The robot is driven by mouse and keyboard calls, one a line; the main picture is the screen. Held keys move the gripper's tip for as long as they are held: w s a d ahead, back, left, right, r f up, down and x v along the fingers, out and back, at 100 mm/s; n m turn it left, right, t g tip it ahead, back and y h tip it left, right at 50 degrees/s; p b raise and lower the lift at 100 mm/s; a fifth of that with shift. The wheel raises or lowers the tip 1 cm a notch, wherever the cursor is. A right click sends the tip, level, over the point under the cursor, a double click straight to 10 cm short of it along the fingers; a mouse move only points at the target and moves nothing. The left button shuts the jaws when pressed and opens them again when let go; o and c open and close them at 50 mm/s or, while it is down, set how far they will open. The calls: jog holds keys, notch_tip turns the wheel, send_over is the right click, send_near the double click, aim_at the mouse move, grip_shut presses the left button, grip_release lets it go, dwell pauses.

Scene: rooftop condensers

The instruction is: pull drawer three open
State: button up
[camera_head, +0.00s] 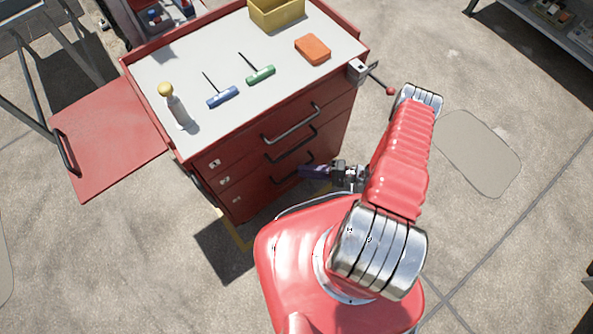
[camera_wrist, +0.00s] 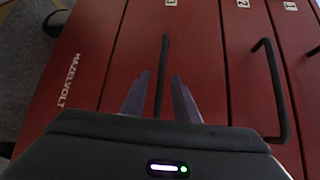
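The red cabinet (camera_head: 200,150) has three front drawers stacked one above another, all looking shut. In the wrist view the picture is turned, and the numbers 3, 2 and 1 run left to right. Drawer three (camera_wrist: 200,40) is the lowest. Its dark bar handle (camera_wrist: 164,65) shows between my fingers; in the head view the handle (camera_head: 284,178) is partly hidden by my gripper. My gripper (camera_head: 308,170) is open at that handle, one finger on each side. In the wrist view the gripper (camera_wrist: 159,95) shows gaps on both sides of the bar. How deep the bar sits between the fingers is unclear.
Drawer two's handle (camera_wrist: 272,90) is close to the right of my fingers in the wrist view. A red side shelf (camera_head: 110,140) sticks out left.

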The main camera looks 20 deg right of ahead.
jog(key=shift+x, duration=1.75)
jog(key=shift+c, duration=0.5)
jog(key=c, duration=0.6)
grip_shut()
jog(key=shift+f, duration=0.1)
jog(key=shift+a, duration=0.2)
jog(key=shift+s+d, duration=0.15)
